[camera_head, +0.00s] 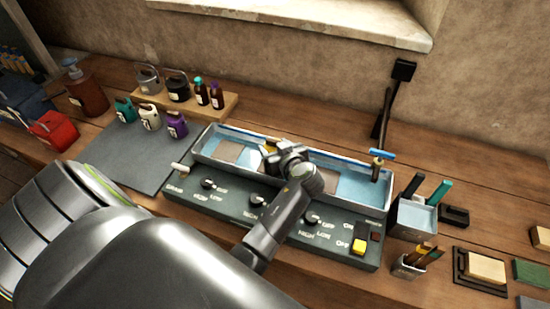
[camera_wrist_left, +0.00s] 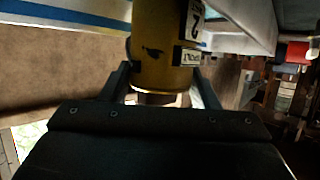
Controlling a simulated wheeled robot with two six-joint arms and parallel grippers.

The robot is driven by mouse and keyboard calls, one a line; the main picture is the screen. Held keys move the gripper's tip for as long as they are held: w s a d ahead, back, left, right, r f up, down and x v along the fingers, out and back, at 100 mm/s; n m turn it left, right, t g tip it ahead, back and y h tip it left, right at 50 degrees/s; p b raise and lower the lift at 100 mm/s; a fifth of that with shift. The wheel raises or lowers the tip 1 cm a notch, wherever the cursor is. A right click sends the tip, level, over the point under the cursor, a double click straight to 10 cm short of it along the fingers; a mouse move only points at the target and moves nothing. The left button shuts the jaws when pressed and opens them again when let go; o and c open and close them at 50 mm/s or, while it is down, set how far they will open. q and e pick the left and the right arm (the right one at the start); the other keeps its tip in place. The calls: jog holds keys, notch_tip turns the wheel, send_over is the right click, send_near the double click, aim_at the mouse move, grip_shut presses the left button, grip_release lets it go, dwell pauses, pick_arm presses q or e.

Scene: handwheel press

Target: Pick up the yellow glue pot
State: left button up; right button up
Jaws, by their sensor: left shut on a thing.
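The yellow glue pot (camera_wrist_left: 166,45) fills the upper middle of the left wrist view, with a white label and dark marks on its side. My left gripper (camera_wrist_left: 162,82) is shut on it, one finger on each side. In the head view only a small part of the yellow pot (camera_head: 269,148) shows beside my left gripper (camera_head: 279,152), which hides the rest. The gripper is over the middle of the long blue-white tray (camera_head: 340,193). I cannot tell whether the pot touches the tray floor. My right gripper is not in view.
A dark control panel (camera_head: 230,201) with knobs and a yellow button lies in front of the tray. Small bottles and pots stand on a wooden block (camera_head: 230,103) and grey mat (camera_head: 130,160) to the left. A blue-handled tool (camera_head: 381,155) and pen cups (camera_head: 412,216) are at right.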

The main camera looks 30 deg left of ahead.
pick_arm(q)
jog(key=shift+a+f, duration=0.1)
jog(key=shift+a, duration=0.1)
jog(key=shift+c, duration=1.1)
jog(key=shift+w+a, duration=0.1)
jog(key=shift+c, duration=1.2)
jog(key=shift+f, duration=0.1)
jog(key=c, duration=0.5)
jog(key=shift+c, duration=0.2)
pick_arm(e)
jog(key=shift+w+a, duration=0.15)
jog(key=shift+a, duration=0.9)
